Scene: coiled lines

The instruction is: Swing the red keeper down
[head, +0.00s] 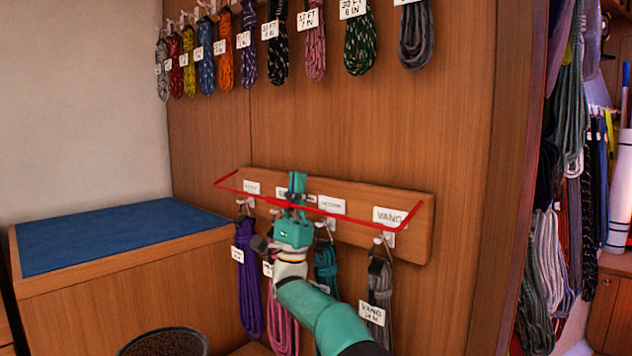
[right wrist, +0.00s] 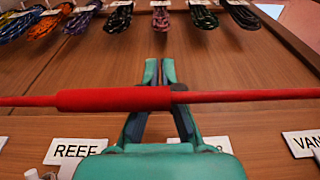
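The red keeper (head: 363,219) is a thin red bar with short end arms, standing out in front of a wooden board (head: 421,238) with labels and hooks. In the right wrist view the bar (right wrist: 110,99), with a thicker red sleeve, crosses the whole picture. My right gripper (head: 297,177) is at the middle of the bar, fingers pointing up past it. In the right wrist view its fingertips (right wrist: 160,64) are close together beyond the bar, with nothing seen between them. The bar runs across the fingers; I cannot tell whether they touch. My left gripper is not in view.
Purple (head: 248,275), pink (head: 283,325), teal (head: 326,267) and grey (head: 380,282) coiled lines hang from the board's hooks. More coils (head: 360,45) hang above. A blue-topped bench (head: 110,232) stands left. More ropes (head: 545,255) hang at right.

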